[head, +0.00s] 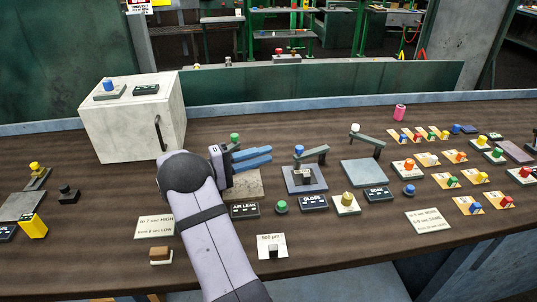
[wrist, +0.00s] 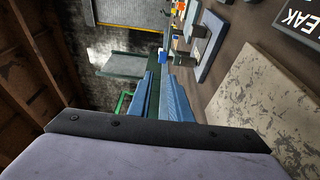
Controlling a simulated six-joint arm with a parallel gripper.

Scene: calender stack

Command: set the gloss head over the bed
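The GLOSS label (head: 313,203) sits in front of a blue-grey bed plate (head: 317,187), which carries a small pale and dark block (head: 303,175). Behind the plate, a grey-green swing arm (head: 313,155) with a blue knob (head: 299,150) appears to be the gloss head. From this angle I cannot tell how far it overhangs the plate. My gripper (head: 268,155) is left of the blue knob, its blue fingers pointing right. In the wrist view the fingers (wrist: 162,78) have a narrow empty gap between them, with a blue knob (wrist: 162,56) beyond the tips.
A worn beige plate (head: 243,187) and a green knob (head: 235,138) are near my gripper. A second arm with a white knob (head: 355,128) stands to the right. A pale box (head: 135,125) is at the left; several small coloured switches crowd the right.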

